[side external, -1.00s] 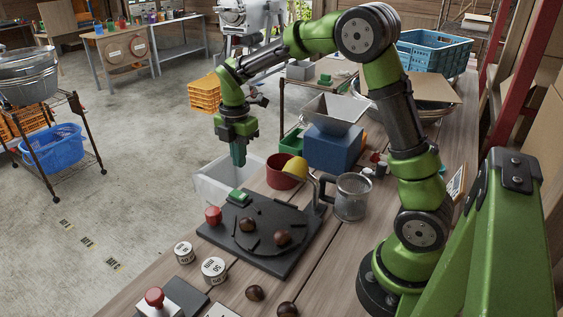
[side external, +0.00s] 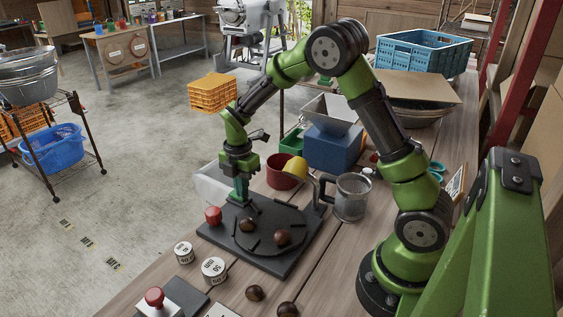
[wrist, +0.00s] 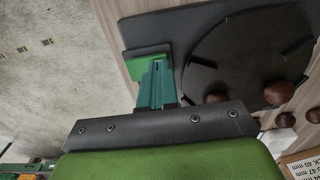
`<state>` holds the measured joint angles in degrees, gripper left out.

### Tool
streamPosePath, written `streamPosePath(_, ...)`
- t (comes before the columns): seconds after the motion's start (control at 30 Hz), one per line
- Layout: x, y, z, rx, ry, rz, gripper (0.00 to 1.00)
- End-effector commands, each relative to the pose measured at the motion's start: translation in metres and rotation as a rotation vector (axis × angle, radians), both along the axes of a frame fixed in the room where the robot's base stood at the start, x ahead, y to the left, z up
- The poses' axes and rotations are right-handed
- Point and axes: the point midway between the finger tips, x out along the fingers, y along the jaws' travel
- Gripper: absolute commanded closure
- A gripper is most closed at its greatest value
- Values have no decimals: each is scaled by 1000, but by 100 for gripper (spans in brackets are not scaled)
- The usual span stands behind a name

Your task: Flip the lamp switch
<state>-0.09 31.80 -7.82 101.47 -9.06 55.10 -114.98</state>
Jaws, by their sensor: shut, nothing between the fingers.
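The black board (side external: 270,262) lies on the bench and carries a round dark disc with chestnuts on it. A green switch, partly covered by my fingers, sits at the board's far-left corner and shows in the wrist view (wrist: 148,52). My gripper (side external: 239,198) points down at the switch, with its green fingers shut and empty. The fingers also show in the wrist view (wrist: 158,78). I cannot tell whether the tips touch the switch. A yellow lamp shade (side external: 295,168) on a bent grey stem stands at the board's back.
A red knob (side external: 213,215) is close left of my fingers. A red pot (side external: 282,178), a white bin (side external: 210,186) and a clear jug (side external: 352,198) stand around the board's back. Loose chestnuts (side external: 254,293) and white-topped weights (side external: 214,268) lie in front.

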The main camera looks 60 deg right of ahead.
Motion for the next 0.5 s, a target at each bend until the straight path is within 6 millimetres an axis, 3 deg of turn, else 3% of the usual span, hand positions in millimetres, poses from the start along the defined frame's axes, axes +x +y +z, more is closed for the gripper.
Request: streamPosePath(0.5, 4, 0, -4, -1, 2, 1, 100)
